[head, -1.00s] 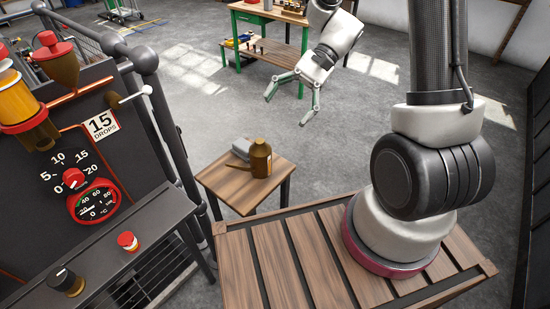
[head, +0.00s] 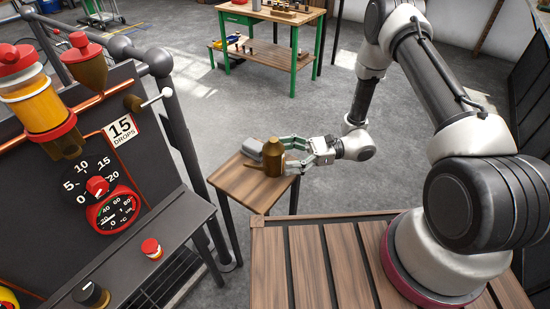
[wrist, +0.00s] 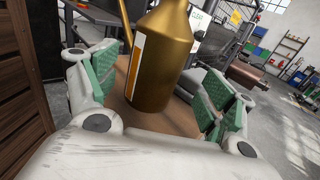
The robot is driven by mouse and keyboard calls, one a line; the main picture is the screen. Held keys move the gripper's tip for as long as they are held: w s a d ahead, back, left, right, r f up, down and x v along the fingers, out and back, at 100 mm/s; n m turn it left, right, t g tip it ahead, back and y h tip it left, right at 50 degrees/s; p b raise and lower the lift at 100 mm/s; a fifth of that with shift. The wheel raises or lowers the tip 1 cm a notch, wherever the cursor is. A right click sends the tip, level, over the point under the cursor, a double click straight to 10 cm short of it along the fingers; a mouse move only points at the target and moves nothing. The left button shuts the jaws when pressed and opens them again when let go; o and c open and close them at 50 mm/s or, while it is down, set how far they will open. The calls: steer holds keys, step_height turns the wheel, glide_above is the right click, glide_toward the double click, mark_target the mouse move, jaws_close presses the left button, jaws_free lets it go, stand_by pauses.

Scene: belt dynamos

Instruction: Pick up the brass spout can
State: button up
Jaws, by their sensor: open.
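The brass spout can (head: 274,158) stands upright on a small wooden side table (head: 235,185). In the wrist view the can (wrist: 163,60) is large, with an orange and white label on its side, and its top is cut off by the frame. My gripper (head: 296,153) is low at the can's right side, reaching in level. In the wrist view my gripper (wrist: 157,90) is open, with its green pads on either side of the can and gaps between can and pads. I cannot tell exactly how deep the can sits between the fingers.
A grey rounded object (head: 252,149) stands just left of the can on the same table. The dark control panel (head: 60,180) with gauges and knobs is at left. A green workbench (head: 270,15) stands at the back. The grey floor behind the side table is clear.

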mark_target(273, 140)
steer(key=shift+s+a+r, duration=0.1)
steer(key=shift+s+a, duration=0.05)
steer(key=shift+a, duration=0.55)
steer(key=shift+s+a+r, duration=0.1)
steer(key=shift+s+a, duration=0.1)
steer(key=shift+a, duration=0.5)
steer(key=shift+s+a+r, duration=0.1)
steer(key=shift+s+a, duration=0.05)
steer(key=shift+a, duration=0.55)
steer(key=c, duration=1.4)
step_height(273, 140, up, 10)
